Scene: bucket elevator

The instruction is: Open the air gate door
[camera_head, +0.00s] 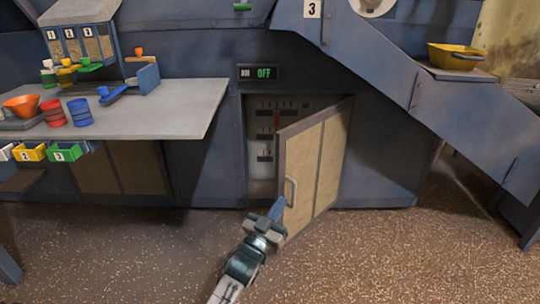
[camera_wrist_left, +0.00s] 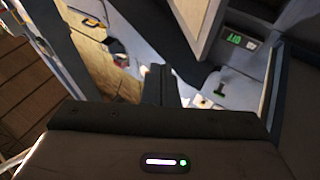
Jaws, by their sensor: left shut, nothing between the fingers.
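The air gate door (camera_head: 328,150), a tan panel in a grey frame, stands partly open. It is hinged at its right side, and its left edge is swung out toward me. Its pale upright handle (camera_head: 290,190) is near that free edge. My left gripper (camera_head: 277,208) is shut and empty, just beside the handle's lower end and the door's edge. I cannot tell whether it touches the door. In the left wrist view the shut fingers (camera_wrist_left: 158,85) show dark, with a framed panel above them that appears to be the door. My right gripper is out of view.
The open cabinet (camera_head: 262,165) shows a panel of dark switches and a red part. A display (camera_head: 258,72) above reads OFF. A grey worktable (camera_head: 180,97) with cups and bins is at left. A sloping blue chute (camera_head: 410,85) is at right. The front floor is clear.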

